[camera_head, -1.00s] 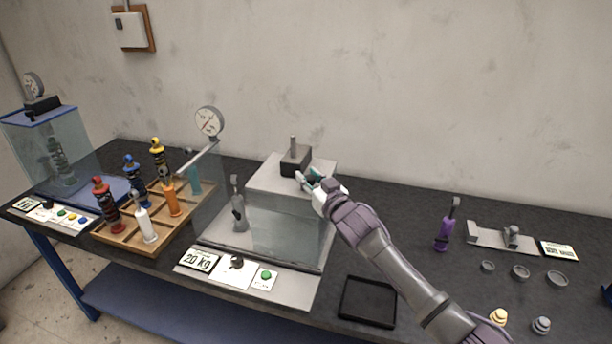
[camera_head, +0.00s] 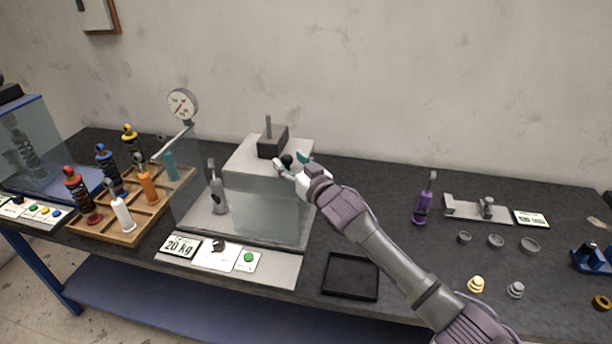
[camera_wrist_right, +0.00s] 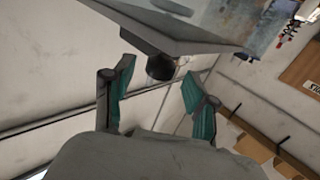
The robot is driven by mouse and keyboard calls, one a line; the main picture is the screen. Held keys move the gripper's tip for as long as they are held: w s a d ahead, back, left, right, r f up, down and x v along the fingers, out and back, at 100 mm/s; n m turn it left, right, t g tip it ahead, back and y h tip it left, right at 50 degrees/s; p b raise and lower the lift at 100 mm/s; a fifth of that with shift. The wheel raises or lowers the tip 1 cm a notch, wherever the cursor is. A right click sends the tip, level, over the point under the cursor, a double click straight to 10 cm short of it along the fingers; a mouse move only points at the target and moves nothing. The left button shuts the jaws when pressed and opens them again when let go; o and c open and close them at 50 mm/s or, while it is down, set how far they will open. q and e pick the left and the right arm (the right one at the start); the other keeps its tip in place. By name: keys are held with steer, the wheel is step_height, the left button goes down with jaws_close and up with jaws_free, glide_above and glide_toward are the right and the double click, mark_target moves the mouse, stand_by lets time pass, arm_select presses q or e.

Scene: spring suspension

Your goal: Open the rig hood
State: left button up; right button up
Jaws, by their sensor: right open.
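The rig (camera_head: 240,245) stands mid-table, with a hood (camera_head: 255,178) that has a pale grey top and clear walls. The hood appears down over the rig; a grey damper (camera_head: 217,190) shows beside it. A round dark knob (camera_head: 287,160) is at the hood's right upper edge. My right gripper (camera_head: 291,162) is open at this knob, one finger on each side in the picture. In the right wrist view the dark knob (camera_wrist_right: 160,67) lies between the open teal fingertips (camera_wrist_right: 158,74), under a grey edge; contact cannot be told. My left gripper is out of view.
A wooden rack (camera_head: 130,225) with several dampers and a dial gauge (camera_head: 183,104) stand to the left. A black tray (camera_head: 350,277) lies in front right. The wall is close behind.

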steer(key=v, duration=0.9)
steer(key=shift+s, duration=0.25)
steer(key=shift+d, duration=0.15)
